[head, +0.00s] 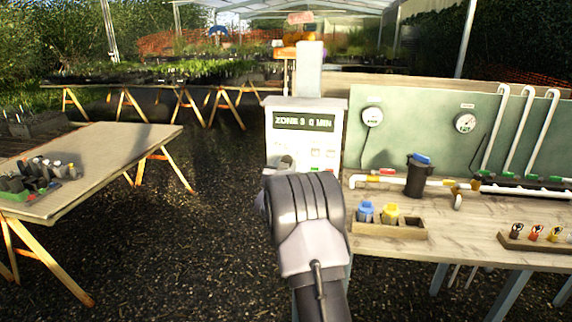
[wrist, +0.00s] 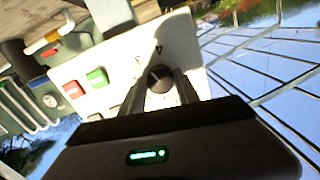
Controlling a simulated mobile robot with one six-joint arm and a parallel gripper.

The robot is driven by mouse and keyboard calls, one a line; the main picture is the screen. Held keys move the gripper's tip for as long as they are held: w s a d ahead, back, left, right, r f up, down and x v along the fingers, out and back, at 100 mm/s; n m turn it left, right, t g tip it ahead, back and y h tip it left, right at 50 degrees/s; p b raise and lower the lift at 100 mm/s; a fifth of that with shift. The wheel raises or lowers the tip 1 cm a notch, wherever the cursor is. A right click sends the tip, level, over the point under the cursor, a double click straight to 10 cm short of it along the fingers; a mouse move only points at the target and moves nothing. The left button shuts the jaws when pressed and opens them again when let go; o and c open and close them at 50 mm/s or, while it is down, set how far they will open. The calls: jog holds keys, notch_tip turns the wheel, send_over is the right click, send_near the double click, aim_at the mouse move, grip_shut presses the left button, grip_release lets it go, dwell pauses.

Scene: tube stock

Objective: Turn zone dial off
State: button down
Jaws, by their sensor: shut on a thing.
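The control box (head: 304,105) is a pale panel on a post, in the middle of the head view. Its display (head: 304,122) reads "ZONE 3 0 MIN". The zone dial (wrist: 160,78) is a round dark knob on the panel's face in the wrist view. My gripper (wrist: 162,84) is at the panel, its two fingers on either side of the dial and shut on it. In the head view my arm covers the lower part of the box and hides the dial. The dial's pointer setting is too small to tell.
A red button (wrist: 73,89) and a green button (wrist: 97,77) sit beside the dial. At right stands a wooden bench (head: 480,212) with pipes, gauges and a dark filter (head: 419,175). At left is a trestle table (head: 110,150). Gravel floor between them is clear.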

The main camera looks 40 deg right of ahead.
jog(key=shift+w+a+f+n+g+h+p, duration=0.1)
jog(key=shift+n+g+h+p, duration=0.2)
jog(key=shift+n+p, duration=3.4)
jog(key=shift+s+d+n+g+h+p, duration=0.15)
jog(key=shift+n+h+p, duration=0.55)
jog(key=shift+n, duration=5.75)
jog(key=shift+w+a+f+n+g+h+p, duration=0.2)
jog(key=shift+n+p, duration=2.3)
jog(key=shift+n, duration=2.55)
jog(key=shift+r, duration=0.15)
jog(key=c, duration=0.9)
grip_release()
